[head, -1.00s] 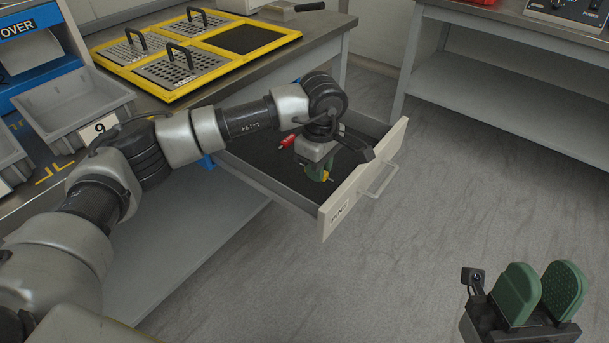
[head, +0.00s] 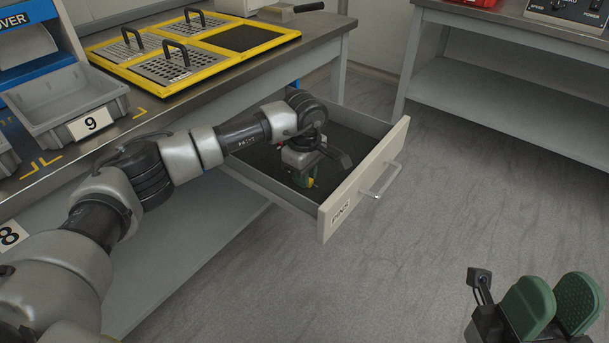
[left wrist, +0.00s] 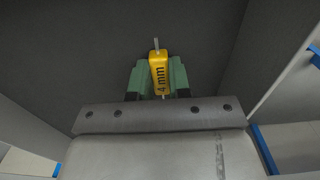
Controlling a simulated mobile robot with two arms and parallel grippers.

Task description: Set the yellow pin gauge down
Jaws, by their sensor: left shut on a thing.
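The yellow pin gauge (left wrist: 159,78), marked "4 mm", is between the green fingers of my left gripper (left wrist: 160,80) in the left wrist view, its thin metal pin pointing away from the wrist. In the head view my left gripper (head: 307,181) reaches down into the open drawer (head: 352,190), and only a little yellow (head: 311,183) shows at its fingers. The gauge is over the dark drawer floor; I cannot tell whether it touches. My right gripper (head: 552,308) is open and empty at the lower right.
A yellow-framed tray (head: 290,36) with handled lids lies on the bench above. A grey bin (head: 70,112) marked 9 is at the left. The floor to the right is clear.

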